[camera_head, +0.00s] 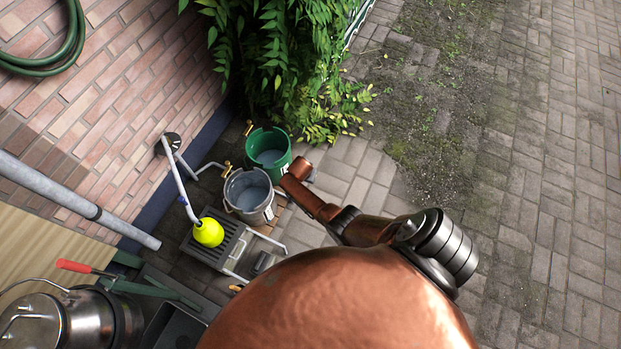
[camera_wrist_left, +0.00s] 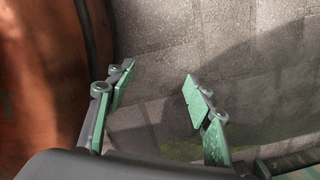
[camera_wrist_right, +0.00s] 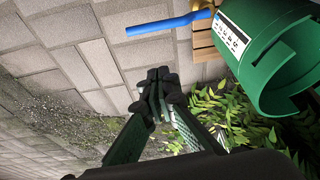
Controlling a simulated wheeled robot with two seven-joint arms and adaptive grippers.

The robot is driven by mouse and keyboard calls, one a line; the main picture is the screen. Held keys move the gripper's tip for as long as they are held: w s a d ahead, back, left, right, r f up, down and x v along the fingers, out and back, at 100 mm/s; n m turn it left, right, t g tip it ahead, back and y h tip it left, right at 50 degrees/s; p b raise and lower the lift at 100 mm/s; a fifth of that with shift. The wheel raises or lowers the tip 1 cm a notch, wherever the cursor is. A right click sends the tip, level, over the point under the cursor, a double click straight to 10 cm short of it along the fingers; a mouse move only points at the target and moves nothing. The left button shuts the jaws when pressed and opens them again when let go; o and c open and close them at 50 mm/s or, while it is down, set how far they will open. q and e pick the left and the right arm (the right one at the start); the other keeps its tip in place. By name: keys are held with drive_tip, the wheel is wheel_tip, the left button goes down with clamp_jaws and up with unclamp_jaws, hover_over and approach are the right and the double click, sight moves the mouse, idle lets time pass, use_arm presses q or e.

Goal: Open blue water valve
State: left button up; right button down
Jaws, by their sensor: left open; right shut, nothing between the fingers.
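A blue bar-shaped handle (camera_wrist_right: 170,23) shows at the top of the right wrist view, beside a green bucket (camera_wrist_right: 275,55). I cannot tell whether it is the water valve's lever. In the head view a small blue piece (camera_head: 183,201) sits on a grey pipe above a yellow ball. My right gripper (camera_wrist_right: 158,82) is shut and empty, below and apart from the blue handle. My left gripper (camera_wrist_left: 158,82) is open, with nothing between its fingers, over grey paving. Neither gripper's fingers can be made out in the head view, where my copper-coloured arm covers the lower middle.
A grey bucket (camera_head: 249,194) stands by the green bucket (camera_head: 268,152) near the brick wall (camera_head: 90,110). A yellow ball (camera_head: 208,232) is over a grey grate (camera_head: 226,252). A metal churn (camera_head: 60,318) is at lower left. Leafy plants hang behind; paving at right is clear.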

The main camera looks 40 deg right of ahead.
use_arm(q)
drive_tip(key=shift+s+a, duration=0.15)
drive_tip(key=shift+s, duration=1)
use_arm(e)
drive_tip(key=shift+s+a+r, duration=0.15)
drive_tip(key=shift+r, duration=0.5)
use_arm(q)
drive_tip(key=shift+p, duration=0.3)
drive_tip(key=w+r+p, duration=0.3)
drive_tip(key=r+p, duration=0.6)
drive_tip(key=p, duration=0.1)
drive_tip(key=shift+w+r+t, duration=0.3)
drive_tip(key=shift+w+t, duration=0.1)
use_arm(e)
drive_tip(key=s+a+f+n+y, duration=0.1)
drive_tip(key=s+a+f+n, duration=0.1)
drive_tip(key=s, duration=1.7)
drive_tip(key=s+a+f+n+y, duration=0.1)
drive_tip(key=s+a+f+n, duration=0.2)
drive_tip(key=s, duration=1.6)
drive_tip(key=s+a+f+n+g+y, duration=0.1)
drive_tip(key=s+f+n, duration=0.5)
drive_tip(key=s, duration=1.2)
drive_tip(key=a+n, duration=0.1)
drive_tip(key=n, duration=0.2)
drive_tip(key=shift+s+a, duration=0.4)
use_arm(q)
drive_tip(key=shift+w, duration=0.1)
drive_tip(key=shift+c, duration=0.5)
